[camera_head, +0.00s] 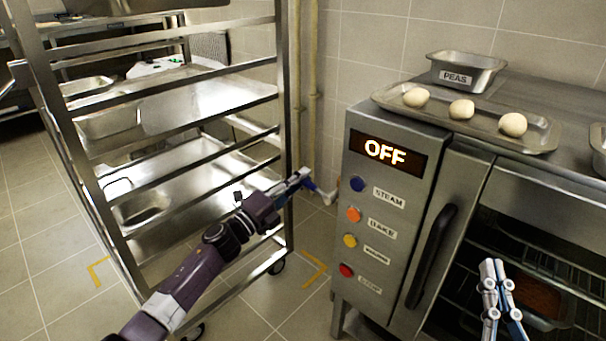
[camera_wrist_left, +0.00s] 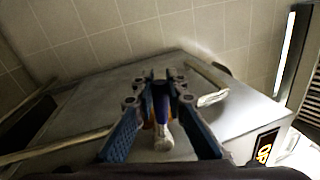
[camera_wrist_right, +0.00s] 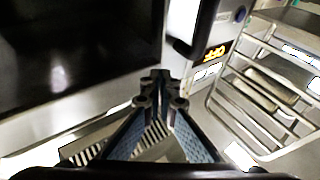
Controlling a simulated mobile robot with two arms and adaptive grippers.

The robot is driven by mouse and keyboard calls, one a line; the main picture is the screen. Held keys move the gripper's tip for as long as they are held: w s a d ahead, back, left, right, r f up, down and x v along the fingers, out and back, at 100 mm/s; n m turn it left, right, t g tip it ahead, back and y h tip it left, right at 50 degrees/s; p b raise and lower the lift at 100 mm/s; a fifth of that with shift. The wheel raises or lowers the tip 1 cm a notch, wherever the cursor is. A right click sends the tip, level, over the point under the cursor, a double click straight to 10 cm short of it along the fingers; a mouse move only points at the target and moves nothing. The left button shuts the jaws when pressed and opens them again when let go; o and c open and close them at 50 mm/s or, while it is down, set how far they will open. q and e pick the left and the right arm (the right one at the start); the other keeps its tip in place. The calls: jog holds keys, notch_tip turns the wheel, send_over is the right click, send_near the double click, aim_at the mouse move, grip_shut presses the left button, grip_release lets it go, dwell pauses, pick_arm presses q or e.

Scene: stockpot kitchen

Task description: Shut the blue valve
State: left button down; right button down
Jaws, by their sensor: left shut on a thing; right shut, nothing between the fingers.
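The blue valve handle (camera_head: 322,192) is low on a pale pipe in the gap between the rack and the oven. My left gripper (camera_head: 303,176) reaches past the rack post and is shut on the handle. In the left wrist view the blue handle (camera_wrist_left: 160,108) stands between the fingertips (camera_wrist_left: 160,78), with the white pipe end just below it. The fingers hide part of the handle, and I cannot tell its exact angle to the pipe. My right gripper (camera_head: 496,268) is shut and empty in front of the oven's glass; it also shows in the right wrist view (camera_wrist_right: 160,78).
The metal rack (camera_head: 284,110) stands close to the left arm. The oven (camera_head: 400,170) has an OFF display (camera_head: 387,152), coloured buttons and a dark door handle (camera_head: 432,255). A tray of dough balls (camera_head: 545,138) and a PEAS pan (camera_head: 467,70) sit on top.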

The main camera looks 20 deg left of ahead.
pick_arm(q)
jog(key=shift+a+f+n+y, duration=0.15)
jog(key=shift+f+n+y, duration=0.15)
jog(key=shift+f+n, duration=0.75)
jog(key=shift+r+n, duration=0.15)
jog(key=shift+n, duration=0.1)
pick_arm(e)
jog(key=shift+w+f+g, duration=0.2)
jog(key=shift+f+g, duration=0.1)
jog(key=shift+f, duration=0.15)
jog(key=shift+d+f, duration=0.1)
jog(key=shift+f, duration=0.05)
pick_arm(q)
jog(key=c, duration=2.2)
grip_release()
jog(key=shift+c, duration=0.2)
jog(key=shift+s, duration=0.1)
jog(key=v, duration=1.2)
